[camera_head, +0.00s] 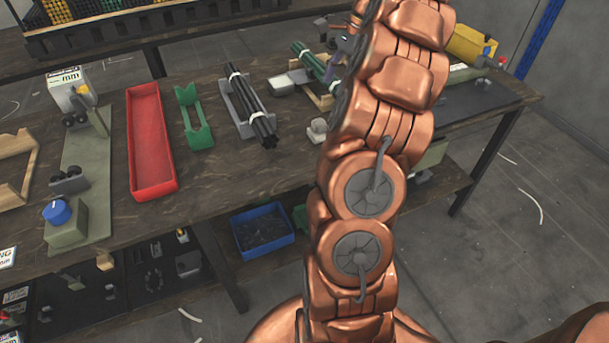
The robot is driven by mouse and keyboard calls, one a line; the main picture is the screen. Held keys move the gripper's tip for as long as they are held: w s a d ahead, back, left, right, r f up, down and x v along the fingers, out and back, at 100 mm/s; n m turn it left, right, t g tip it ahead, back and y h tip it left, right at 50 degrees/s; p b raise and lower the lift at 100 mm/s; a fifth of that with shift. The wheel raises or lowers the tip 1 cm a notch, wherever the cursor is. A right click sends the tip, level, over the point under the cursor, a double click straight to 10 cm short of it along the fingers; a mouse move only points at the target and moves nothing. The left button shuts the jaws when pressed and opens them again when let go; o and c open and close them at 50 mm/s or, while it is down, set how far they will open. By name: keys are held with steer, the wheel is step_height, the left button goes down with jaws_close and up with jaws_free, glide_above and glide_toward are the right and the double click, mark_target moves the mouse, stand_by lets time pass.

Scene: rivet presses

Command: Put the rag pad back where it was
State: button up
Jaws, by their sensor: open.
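I cannot make out the rag pad for certain. A small pale grey piece (317,129) lies on the workbench (300,160) just left of my arm, and I cannot tell what it is. A grey rounded block (284,84) lies farther back, beside a wooden cradle (318,98) with a green bundle (312,62) in it. My copper arm rises across the right of the centre and hides part of the bench.
A red tray (150,150), a green cradle (196,125) and a grey cradle with dark rods (250,108) stand left of my arm. A green press base (85,180) is farther left. A yellow object (470,45) is at the right. A blue bin (262,230) sits below.

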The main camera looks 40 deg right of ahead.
steer(key=s+a+n+g+h, duration=0.1)
steer(key=s+a+n+g, duration=0.2)
steer(key=a+n, duration=1.55)
steer(key=s+a+f+n+h, duration=0.1)
steer(key=s+a+f, duration=0.2)
steer(key=s+a, duration=0.3)
steer(key=s+a+f+n+g+h, duration=0.1)
steer(key=s+a+f, duration=0.2)
steer(key=s+a, duration=0.3)
steer(key=s+a+f+n+h, duration=0.1)
steer(key=s+a+f, duration=0.2)
steer(key=s+a, duration=0.3)
steer(key=s, duration=0.2)
steer(key=shift+s, duration=0.3)
steer(key=shift+f, duration=0.1)
steer(key=s+p+v, duration=0.2)
steer(key=p+v, duration=1.3)
steer(key=v, duration=0.1)
steer(key=shift+s+a+r+t, duration=0.2)
steer(key=shift+a+r+t, duration=0.1)
steer(key=shift+r+t, duration=0.1)
